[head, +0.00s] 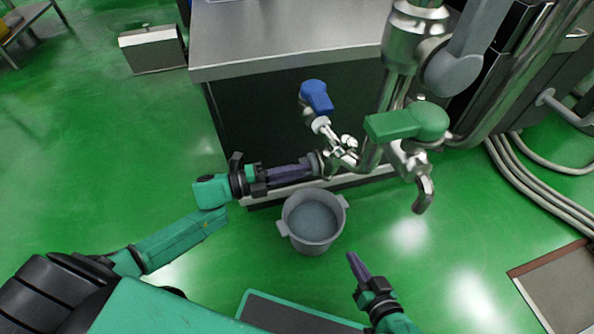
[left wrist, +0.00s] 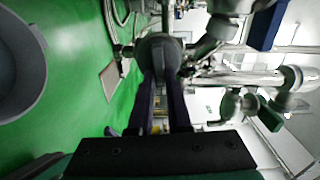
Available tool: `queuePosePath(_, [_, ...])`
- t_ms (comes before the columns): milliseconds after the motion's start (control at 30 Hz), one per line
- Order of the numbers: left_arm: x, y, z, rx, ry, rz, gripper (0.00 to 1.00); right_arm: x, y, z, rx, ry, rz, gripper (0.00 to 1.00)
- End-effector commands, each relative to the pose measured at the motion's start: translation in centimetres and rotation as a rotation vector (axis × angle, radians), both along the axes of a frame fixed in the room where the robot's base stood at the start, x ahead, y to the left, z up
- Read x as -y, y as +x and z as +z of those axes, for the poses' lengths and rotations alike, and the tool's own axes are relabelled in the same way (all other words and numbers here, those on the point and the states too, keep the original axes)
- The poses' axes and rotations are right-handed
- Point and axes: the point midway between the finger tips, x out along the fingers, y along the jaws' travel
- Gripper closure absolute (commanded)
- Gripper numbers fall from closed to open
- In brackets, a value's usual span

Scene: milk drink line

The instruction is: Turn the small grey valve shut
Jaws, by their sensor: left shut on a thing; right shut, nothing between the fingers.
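The small grey valve (head: 327,161) sits low on the metal pipework, left of the spout. My left gripper (head: 314,166) reaches it from the left and is shut on it. In the left wrist view the valve shows as a dark grey rounded handle (left wrist: 160,48) between the tips of the left gripper (left wrist: 164,75). The fingers partly hide it, and I cannot tell how far it is turned. My right gripper (head: 355,260) is shut and empty, low over the floor right of the bucket.
A grey bucket (head: 313,220) with two handles stands below the pipework; it also shows in the left wrist view (left wrist: 18,65). A blue-handled valve (head: 316,96), a green-handled valve (head: 406,122) and a curved metal spout (head: 423,194) are close by.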

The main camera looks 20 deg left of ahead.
Motion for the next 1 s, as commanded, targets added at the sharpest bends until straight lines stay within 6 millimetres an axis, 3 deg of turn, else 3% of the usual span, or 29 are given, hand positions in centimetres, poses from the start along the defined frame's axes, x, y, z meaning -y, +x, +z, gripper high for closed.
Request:
queuePosePath(700, [0.02, -0.11, -0.32, 0.069, 0.048, -0.001, 1.0, -0.01, 0.06, -0.32, 0.005, 0.003, -0.002, 1.0])
queuePosePath(733, [0.02, -0.1, -0.32, 0.068, 0.048, -0.001, 0.76, -0.01, 0.06, -0.32, 0.005, 0.003, -0.002, 1.0])
queuePosePath(800, [0.01, -0.09, -0.31, 0.068, 0.048, -0.001, 0.54, -0.01, 0.06, -0.32, 0.005, 0.003, -0.002, 1.0])
queuePosePath(1000, [0.01, -0.05, -0.2, 0.069, 0.046, -0.001, 0.54, -0.03, 0.05, -0.32, 0.003, 0.004, -0.002, 1.0])
